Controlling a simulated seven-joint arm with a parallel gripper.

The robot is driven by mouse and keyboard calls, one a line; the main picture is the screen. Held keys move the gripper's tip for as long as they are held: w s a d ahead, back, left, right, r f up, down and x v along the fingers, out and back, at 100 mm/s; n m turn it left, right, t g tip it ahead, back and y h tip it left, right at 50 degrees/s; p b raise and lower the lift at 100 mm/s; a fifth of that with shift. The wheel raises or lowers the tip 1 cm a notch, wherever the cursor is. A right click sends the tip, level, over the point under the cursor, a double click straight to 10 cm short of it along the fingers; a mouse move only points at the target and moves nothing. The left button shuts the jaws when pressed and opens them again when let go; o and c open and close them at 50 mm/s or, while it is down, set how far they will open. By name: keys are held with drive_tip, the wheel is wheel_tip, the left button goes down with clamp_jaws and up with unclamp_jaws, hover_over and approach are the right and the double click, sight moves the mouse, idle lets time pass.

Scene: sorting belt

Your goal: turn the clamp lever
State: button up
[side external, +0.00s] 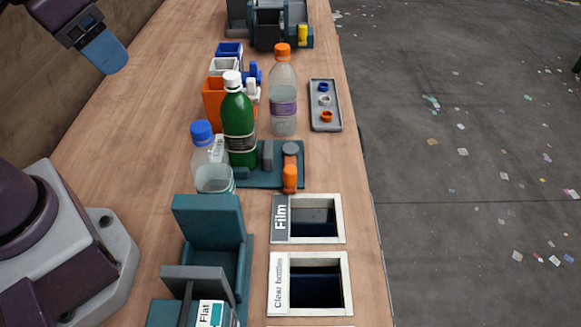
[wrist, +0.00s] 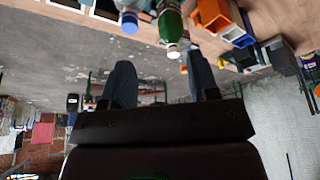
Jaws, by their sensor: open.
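A lever with an orange handle (side external: 290,179) stands on a teal base plate (side external: 257,180) in the side external view, beside a grey post (side external: 267,156); I take it for the clamp lever. I cannot make out the lever in the wrist view. My gripper (side external: 108,58) is at the upper left of the side external view, high and well away from the lever. In the wrist view my gripper (wrist: 162,78) has its two dark blue fingers wide apart with nothing between them.
A green bottle (side external: 239,128) and a blue-capped clear bottle (side external: 213,178) stand left of the lever, an orange-capped bottle (side external: 283,100) behind it. A grey tray (side external: 315,92) holds rings. The Film opening (side external: 339,220) lies in front. Bare wood (side external: 150,120) is clear at left.

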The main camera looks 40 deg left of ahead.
drive_tip(key=w+d+f+g, duration=0.3)
drive_tip(key=w+d+f, duration=0.25)
drive_tip(key=w, duration=0.25)
drive_tip(key=n+g, duration=0.1)
drive_tip(key=n, duration=0.3)
hover_over(291, 168)
wheel_tip(291, 168, down, 12)
wheel_tip(291, 168, down, 13)
drive_tip(key=shift+r, duration=0.2)
clamp_jaws()
